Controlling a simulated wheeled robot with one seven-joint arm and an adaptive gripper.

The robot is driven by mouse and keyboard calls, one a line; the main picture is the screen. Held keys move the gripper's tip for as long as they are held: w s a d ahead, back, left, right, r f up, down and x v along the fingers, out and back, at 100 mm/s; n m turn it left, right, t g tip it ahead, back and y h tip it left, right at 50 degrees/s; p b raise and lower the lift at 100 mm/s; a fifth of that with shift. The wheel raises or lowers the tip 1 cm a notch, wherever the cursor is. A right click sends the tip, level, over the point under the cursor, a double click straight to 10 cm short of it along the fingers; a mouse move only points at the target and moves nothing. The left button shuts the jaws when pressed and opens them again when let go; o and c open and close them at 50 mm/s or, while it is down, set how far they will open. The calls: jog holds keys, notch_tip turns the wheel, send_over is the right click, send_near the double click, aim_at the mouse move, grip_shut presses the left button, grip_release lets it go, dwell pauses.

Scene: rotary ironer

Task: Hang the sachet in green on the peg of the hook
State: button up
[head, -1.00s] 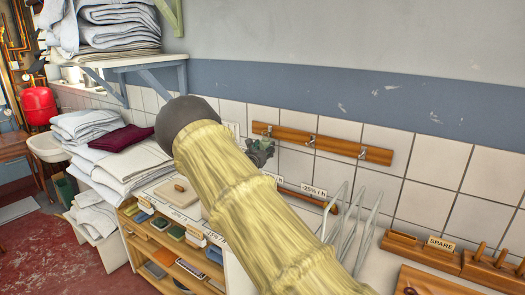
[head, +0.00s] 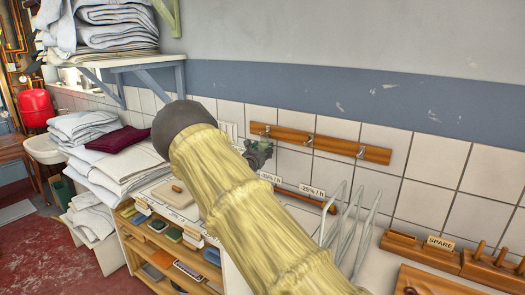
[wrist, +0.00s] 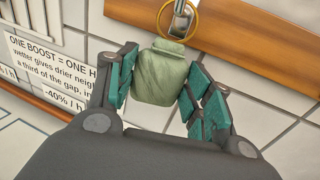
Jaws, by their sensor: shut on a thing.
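The green sachet (wrist: 161,78) hangs upright between the two teal-padded fingers of my gripper (wrist: 158,66) in the wrist view. My gripper is shut on it. A yellow ring (wrist: 163,24) stands above the sachet's top and overlaps the metal hook (wrist: 182,20) on the wooden rail. I cannot tell whether the ring is around the peg or only in front of it. In the head view, my gripper (head: 258,153) is at the rail's left end, just below the leftmost hook (head: 265,131). The sachet is small and partly hidden there.
The wooden rail (head: 338,146) carries more hooks to the right and is fixed on white tiles. Paper labels (wrist: 50,62) are on the wall at left. Wire stands (head: 350,225) and a SPARE peg block (head: 490,262) stand on the counter at right. Folded linen (head: 120,165) is stacked at left.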

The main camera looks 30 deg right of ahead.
jog(key=o, duration=0.9)
jog(key=shift+a, duration=0.1)
jog(key=v, duration=1.2)
